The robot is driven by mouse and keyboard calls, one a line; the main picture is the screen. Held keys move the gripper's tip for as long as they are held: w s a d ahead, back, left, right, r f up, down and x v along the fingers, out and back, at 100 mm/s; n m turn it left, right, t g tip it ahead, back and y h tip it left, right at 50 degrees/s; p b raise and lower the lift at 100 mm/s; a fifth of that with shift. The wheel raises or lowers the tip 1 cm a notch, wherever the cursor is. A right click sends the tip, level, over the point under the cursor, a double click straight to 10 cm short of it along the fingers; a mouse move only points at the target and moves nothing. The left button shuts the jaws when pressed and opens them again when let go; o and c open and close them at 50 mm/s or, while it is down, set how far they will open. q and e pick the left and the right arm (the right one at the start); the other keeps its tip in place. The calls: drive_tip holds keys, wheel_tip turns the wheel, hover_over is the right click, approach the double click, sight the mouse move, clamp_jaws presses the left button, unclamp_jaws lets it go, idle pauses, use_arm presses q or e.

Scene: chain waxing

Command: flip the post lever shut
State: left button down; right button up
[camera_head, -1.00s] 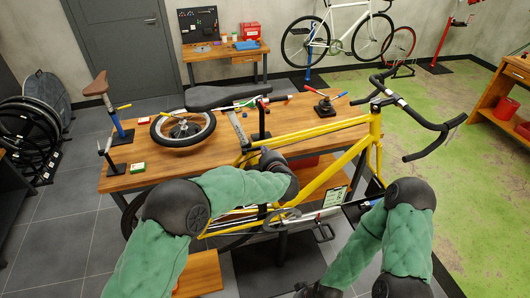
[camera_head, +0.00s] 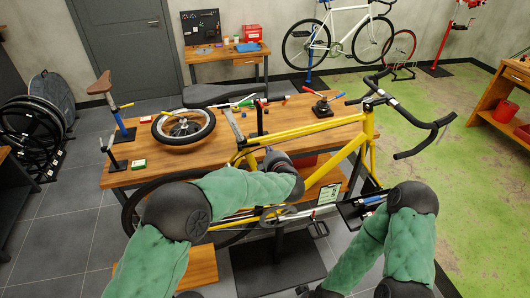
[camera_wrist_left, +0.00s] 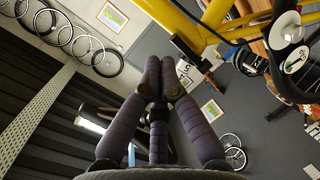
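The yellow bike (camera_head: 345,152) stands in front of the wooden bench, and its seat post (camera_head: 235,126) rises to a black saddle (camera_head: 225,95). I cannot pick out the post lever for certain in either view. My left arm reaches across the bike, and its gripper (camera_wrist_left: 157,80) ends near the frame below the seat post. In the left wrist view its fingertips meet, with nothing seen between them. Yellow tubes (camera_wrist_left: 214,24) lie just beyond and above the tips.
The bench (camera_head: 120,180) holds a loose wheel (camera_head: 183,126), a saddle on a small stand (camera_head: 104,83), a small black post (camera_head: 108,148) and handled tools. A dark tray (camera_head: 355,212) with tools sits right of the crank.

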use_arm(q)
drive_tip(key=s+d+r, duration=0.2)
drive_tip(key=s+d, duration=0.1)
drive_tip(key=d, duration=0.3)
drive_tip(key=shift+s, duration=0.1)
